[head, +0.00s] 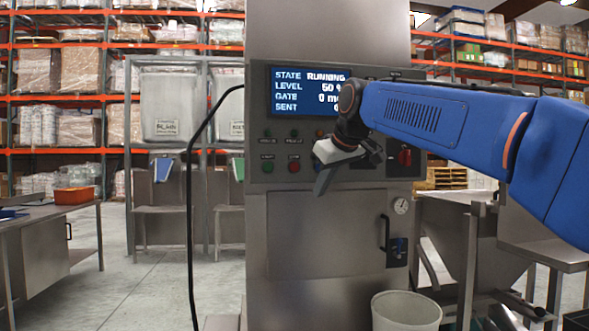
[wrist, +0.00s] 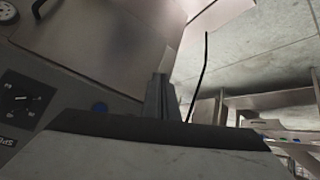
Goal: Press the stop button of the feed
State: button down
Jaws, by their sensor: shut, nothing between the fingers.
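The red stop button (head: 294,167) sits on the grey control panel (head: 256,150) of the steel cabinet, right of a green button (head: 267,167) whose small label seems to read START. My gripper (head: 322,183) is shut and empty. It hangs in front of the panel, just right of the red button in the picture, fingers pointing down; the gap to the panel cannot be told. The display (head: 308,91) reads STATE RUNNING and LEVEL 50; my arm covers its right part. In the wrist view my fingers (wrist: 158,97) stand together, and the red button is not recognisable there.
A dial (wrist: 22,98) and a blue button (wrist: 99,108) show in the wrist view. Below the panel are a cabinet door (head: 320,235), a gauge (head: 401,206) and a white bin (head: 405,308). A black cable (head: 190,200) hangs left. The floor (head: 150,285) at left is clear.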

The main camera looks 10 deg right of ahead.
aim_at(298, 164)
jog(key=w+a+r+n, duration=0.1)
jog(key=w+a+r, duration=0.3)
jog(key=w+r, duration=0.1)
jog(key=shift+w+r+t+y, duration=0.3)
jog(key=shift+w, duration=0.1)
jog(key=shift+w, duration=4.3)
jog(key=shift+w+a, duration=0.1)
jog(key=shift+w, duration=0.3)
jog(key=shift+w, duration=0.4)
jog(key=shift+s, duration=0.8)
